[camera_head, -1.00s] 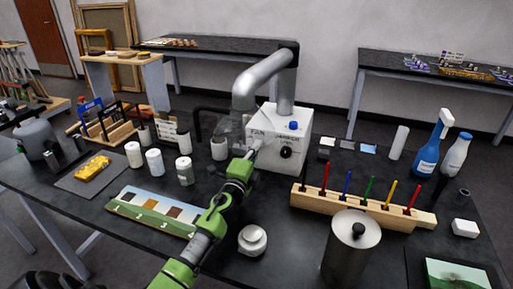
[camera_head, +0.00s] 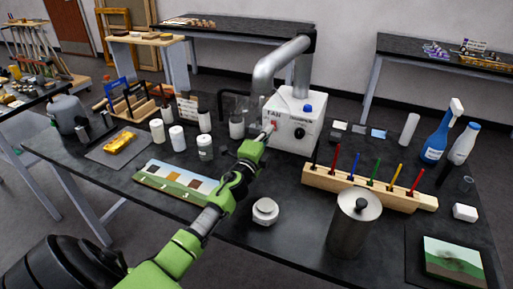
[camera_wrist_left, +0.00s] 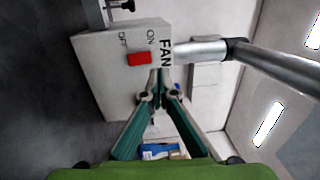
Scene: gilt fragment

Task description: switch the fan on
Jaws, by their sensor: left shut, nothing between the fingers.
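The white fan box (camera_head: 292,128) stands near the back of the black table, with a silver duct rising from it. Its red switch (camera_head: 273,125) is on the front under the word FAN. In the left wrist view the red switch (camera_wrist_left: 138,58) sits by the ON and OFF labels. My green left gripper (camera_head: 264,137) is shut and empty, its tips just below the switch in the head view. In the wrist view the closed fingertips (camera_wrist_left: 156,78) are beside the switch and appear apart from it; I cannot tell if they touch the box. My right gripper is not in view.
The box also has a black knob (camera_head: 299,133) and a blue button (camera_head: 308,108). White jars (camera_head: 205,147) stand left of it, a wooden rack of colored sticks (camera_head: 345,184) to the right.

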